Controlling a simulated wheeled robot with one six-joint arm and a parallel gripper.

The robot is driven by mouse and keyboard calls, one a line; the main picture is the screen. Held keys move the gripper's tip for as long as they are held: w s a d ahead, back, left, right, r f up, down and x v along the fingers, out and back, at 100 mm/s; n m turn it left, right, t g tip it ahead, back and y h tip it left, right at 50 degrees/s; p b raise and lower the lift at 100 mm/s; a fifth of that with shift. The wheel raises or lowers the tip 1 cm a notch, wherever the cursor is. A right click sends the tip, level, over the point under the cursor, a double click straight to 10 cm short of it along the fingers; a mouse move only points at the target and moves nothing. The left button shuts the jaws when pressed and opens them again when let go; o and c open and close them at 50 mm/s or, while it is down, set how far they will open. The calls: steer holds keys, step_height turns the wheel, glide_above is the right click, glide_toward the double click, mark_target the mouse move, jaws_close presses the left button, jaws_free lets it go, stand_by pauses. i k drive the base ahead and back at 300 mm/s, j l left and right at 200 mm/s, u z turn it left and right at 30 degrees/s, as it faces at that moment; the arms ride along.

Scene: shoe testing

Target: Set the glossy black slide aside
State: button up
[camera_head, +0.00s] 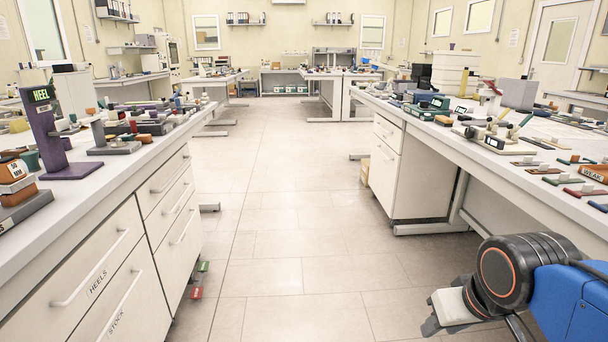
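I cannot pick out a glossy black slide for certain; the footwear and small parts on the benches are too small to tell apart. My arm shows at the lower right, with a black joint and a blue link. What looks like my gripper (436,325), white and grey, hangs low beside the right bench over the floor. It is partly hidden by the arm joint, and its fingers are not clear. I see nothing held in it.
A left bench (110,185) with drawers carries a purple stand marked HEEL (52,135) and many small parts. A right bench (400,112) carries boxes, testers and a row of coloured samples. Open tiled floor (285,220) runs between them to farther benches.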

mark_target(424, 104)
steer(key=i, duration=3.3)
steer(key=i+j+z, duration=0.15)
steer(key=i+z, duration=0.2)
steer(key=i, duration=0.25)
steer(key=i+j+z, duration=0.35)
steer(key=i, duration=0.3)
steer(key=i+j+z, duration=0.3)
steer(key=i, duration=0.25)
steer(key=j, duration=0.1)
